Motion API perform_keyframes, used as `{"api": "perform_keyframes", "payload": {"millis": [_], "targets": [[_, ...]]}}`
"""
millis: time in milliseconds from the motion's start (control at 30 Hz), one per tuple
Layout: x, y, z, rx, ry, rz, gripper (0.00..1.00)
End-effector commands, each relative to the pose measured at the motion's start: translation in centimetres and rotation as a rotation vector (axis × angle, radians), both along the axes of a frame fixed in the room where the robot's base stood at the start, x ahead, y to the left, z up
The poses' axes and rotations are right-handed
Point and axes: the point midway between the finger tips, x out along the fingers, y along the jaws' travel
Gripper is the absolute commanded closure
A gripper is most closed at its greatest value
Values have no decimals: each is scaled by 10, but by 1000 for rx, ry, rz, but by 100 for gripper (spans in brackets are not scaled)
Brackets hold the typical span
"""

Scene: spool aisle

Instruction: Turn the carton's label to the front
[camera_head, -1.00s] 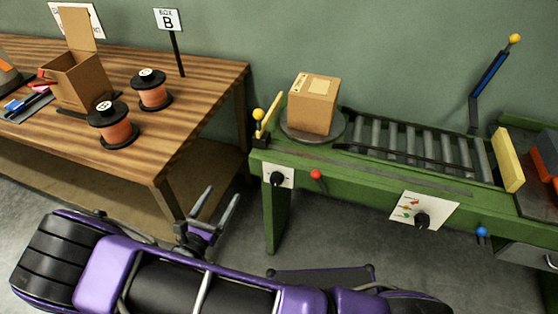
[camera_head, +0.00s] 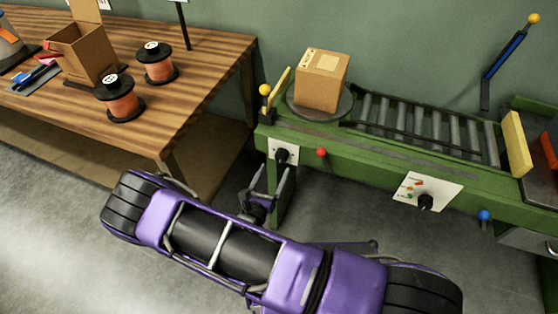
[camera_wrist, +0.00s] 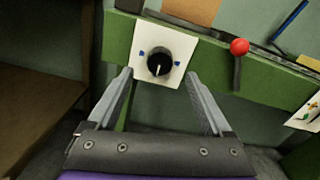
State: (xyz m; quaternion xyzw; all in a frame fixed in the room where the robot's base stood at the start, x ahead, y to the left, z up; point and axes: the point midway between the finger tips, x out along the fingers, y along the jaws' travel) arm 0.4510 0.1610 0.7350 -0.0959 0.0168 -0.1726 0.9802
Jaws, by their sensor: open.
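A closed brown carton (camera_head: 322,82) stands on a round grey turntable (camera_head: 340,112) at the left end of the green conveyor bench. A pale label patch shows on its top; its front face looks plain. On the bench front below it is a white plate with a black knob (camera_head: 282,156). In the wrist view the knob (camera_wrist: 159,64) has a white pointer line and blue marks on the plate around it. My gripper (camera_head: 268,180) is open and empty, in front of and below the knob plate. In the wrist view my gripper's fingers (camera_wrist: 160,85) are apart, with the knob between and beyond them.
A red-ball lever (camera_head: 321,152) is right of the knob. Farther right are a second knob panel (camera_head: 425,192), a blue ball (camera_head: 484,215) and rollers ending at a yellow block (camera_head: 513,140). A yellow-ball lever (camera_head: 265,90) stands left. A wooden table (camera_head: 205,70) holds spools and an open box.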

Motion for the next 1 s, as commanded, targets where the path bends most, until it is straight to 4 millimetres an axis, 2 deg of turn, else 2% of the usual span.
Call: {"api": "perform_keyframes", "payload": {"millis": [100, 300, 667, 767, 1000], "targets": [[21, -8, 0, 0, -2, -2, 16], [43, -16, 0, 0, 0, -1, 16], [49, -17, 0, 0, 0, 0, 16], [49, -17, 0, 0, 0, 0, 30], [48, -17, 0, 0, 0, 0, 74]]}}
